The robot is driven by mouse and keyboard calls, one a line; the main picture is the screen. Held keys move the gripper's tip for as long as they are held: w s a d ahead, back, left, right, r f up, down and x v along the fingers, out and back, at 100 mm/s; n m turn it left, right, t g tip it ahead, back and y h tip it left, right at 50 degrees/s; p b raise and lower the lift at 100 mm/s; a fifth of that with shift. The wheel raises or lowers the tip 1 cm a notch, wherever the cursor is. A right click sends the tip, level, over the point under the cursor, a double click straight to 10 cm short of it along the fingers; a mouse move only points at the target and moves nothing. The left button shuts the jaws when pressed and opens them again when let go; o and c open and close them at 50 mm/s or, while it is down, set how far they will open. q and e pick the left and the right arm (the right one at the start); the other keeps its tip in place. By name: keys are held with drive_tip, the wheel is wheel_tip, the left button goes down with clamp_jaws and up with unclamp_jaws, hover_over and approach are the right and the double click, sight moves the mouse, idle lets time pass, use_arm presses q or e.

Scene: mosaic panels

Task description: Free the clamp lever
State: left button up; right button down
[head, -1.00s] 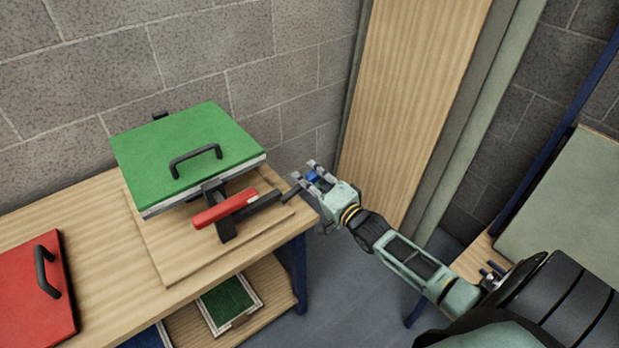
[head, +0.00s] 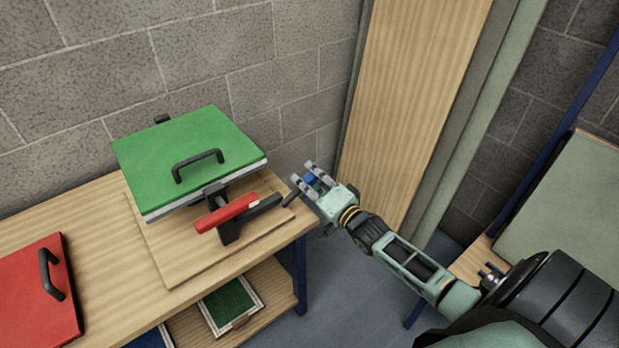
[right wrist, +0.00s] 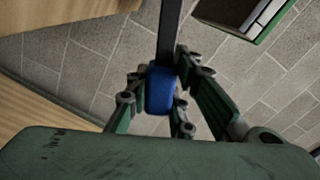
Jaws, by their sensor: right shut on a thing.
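The clamp has a red handle (head: 226,213) on a dark bracket at the front edge of a green panel (head: 150,150) with a black pull handle. A dark arm (head: 262,206) runs from the red handle toward my right gripper (head: 306,179). My right gripper is shut on a blue grip (right wrist: 160,88) on the end of a dark bar (right wrist: 170,30). In the head view the blue grip shows only partly between the fingers. How the bar joins the clamp is hard to tell. My left gripper is not in view.
The clamp stands on a wooden board (head: 180,265) on the bench (head: 90,215). A red panel (head: 30,300) with a black handle lies at left. A framed green panel (head: 230,305) rests on the shelf below. A wooden upright (head: 400,100) stands behind my right arm.

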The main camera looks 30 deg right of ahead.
sight(291, 194)
drive_tip(key=r+n+p, duration=0.1)
drive_tip(key=a+r+n+p, duration=0.1)
drive_tip(key=shift+s+r+n, duration=0.1)
drive_tip(key=shift+r+n, duration=0.05)
drive_tip(key=shift+n, duration=0.15)
drive_tip(key=n+p, duration=0.1)
drive_tip(key=a+r+n+p, duration=0.1)
drive_tip(key=shift+a+r+n, duration=0.2)
drive_tip(key=shift+a+n, duration=0.1)
drive_tip(key=shift+n, duration=0.1)
drive_tip(key=a+n+p, duration=0.1)
drive_tip(key=a+r+n+p, duration=0.1)
drive_tip(key=n, duration=0.1)
drive_tip(key=shift+s, duration=0.1)
drive_tip(key=shift+a+r+n+p, duration=0.2)
drive_tip(key=shift+a+n+p, duration=0.2)
drive_tip(key=shift+a+n, duration=0.45)
drive_tip(key=shift+s+d+n, duration=0.1)
drive_tip(key=shift+n, duration=0.15)
drive_tip(key=c, duration=1.5)
unclamp_jaws()
drive_tip(key=shift+s, duration=0.1)
drive_tip(key=s, duration=0.7)
drive_tip(key=s+d, duration=0.1)
drive_tip(key=s, duration=0.3)
drive_tip(key=shift+s, duration=0.35)
